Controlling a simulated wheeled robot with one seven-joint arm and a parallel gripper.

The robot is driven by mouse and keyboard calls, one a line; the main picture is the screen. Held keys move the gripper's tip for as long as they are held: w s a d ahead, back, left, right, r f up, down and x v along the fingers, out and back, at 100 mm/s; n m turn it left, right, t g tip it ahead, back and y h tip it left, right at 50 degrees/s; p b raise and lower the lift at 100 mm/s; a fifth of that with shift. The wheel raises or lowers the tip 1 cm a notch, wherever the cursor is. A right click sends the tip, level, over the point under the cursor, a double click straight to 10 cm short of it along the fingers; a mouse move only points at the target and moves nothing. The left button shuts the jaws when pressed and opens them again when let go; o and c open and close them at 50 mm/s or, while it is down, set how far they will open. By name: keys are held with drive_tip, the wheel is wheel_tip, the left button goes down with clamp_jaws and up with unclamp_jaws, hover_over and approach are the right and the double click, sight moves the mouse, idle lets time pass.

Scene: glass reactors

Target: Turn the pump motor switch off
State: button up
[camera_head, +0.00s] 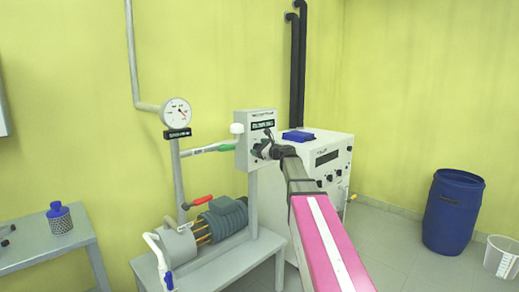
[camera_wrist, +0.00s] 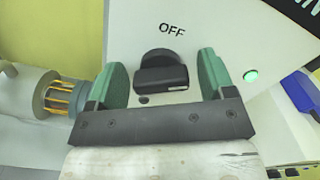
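The pump motor switch is a black rotary knob (camera_wrist: 162,72) on a pale panel, with "OFF" printed above it. Its raised bar lies roughly level in the wrist view. A green lamp (camera_wrist: 250,76) is lit to its right. My gripper (camera_wrist: 162,78) has green fingers, one on each side of the knob, with gaps between fingers and knob. In the head view the switch box (camera_head: 242,154) stands on a post above the pump motor (camera_head: 228,217), and my gripper (camera_head: 266,150) is at its front. The arm hides the knob there.
A pump bench (camera_head: 225,262) stands below the box. A white instrument cabinet (camera_head: 335,165) is close behind my arm. A pressure gauge (camera_head: 176,111) and pipes are at the left. A blue barrel (camera_head: 453,212) and a white bucket (camera_head: 502,258) stand at the right, with open floor before them.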

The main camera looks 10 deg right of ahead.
drive_tip(key=c, duration=0.7)
drive_tip(key=n, duration=0.5)
drive_tip(key=shift+f+n, duration=0.1)
drive_tip(key=shift+n, duration=0.3)
drive_tip(key=n, duration=0.6)
drive_tip(key=shift+s+a+f, duration=0.1)
drive_tip(key=o, duration=0.9)
drive_tip(key=shift+o, duration=0.2)
